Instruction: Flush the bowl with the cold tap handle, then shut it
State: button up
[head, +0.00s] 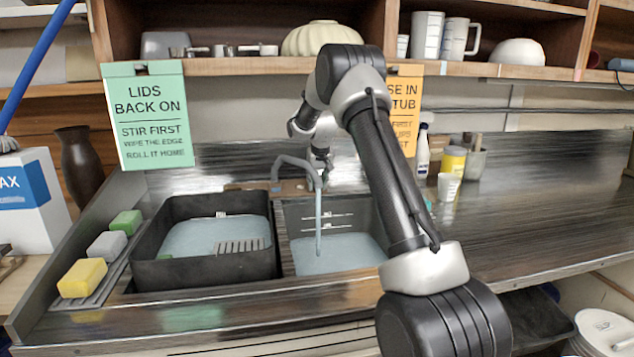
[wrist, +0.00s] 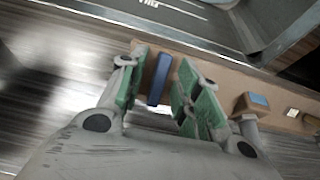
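The grey spout (head: 298,162) stands at the back of the right sink bowl (head: 290,222). A stream of water (head: 318,225) falls from it into the bowl, where pale water (head: 335,255) stands. In the wrist view, a blue bar (wrist: 160,78), which looks like the cold tap handle, rises from the brown ledge. My gripper (wrist: 165,85) is open, with its green-padded fingers on either side of the blue bar and gaps visible between. In the head view my gripper (head: 320,160) is small and partly hidden behind the spout and arm.
A black tub (head: 150,272) of water fills the left side. Sponges (head: 82,278) lie left of it. A brown block with a blue top (wrist: 252,103) sits right of my fingers. A spray bottle (head: 422,152) and yellow jar (head: 453,160) stand right. The right counter (head: 550,190) is clear.

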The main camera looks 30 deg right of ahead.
grip_shut()
jog(key=shift+m, duration=0.3)
jog(key=m, duration=0.3)
jog(key=shift+t+y, duration=0.3)
jog(key=shift+y, duration=0.1)
jog(key=shift+m+y, duration=0.3)
jog(key=shift+m, duration=1.3)
jog(key=shift+t, duration=0.3)
grip_release()
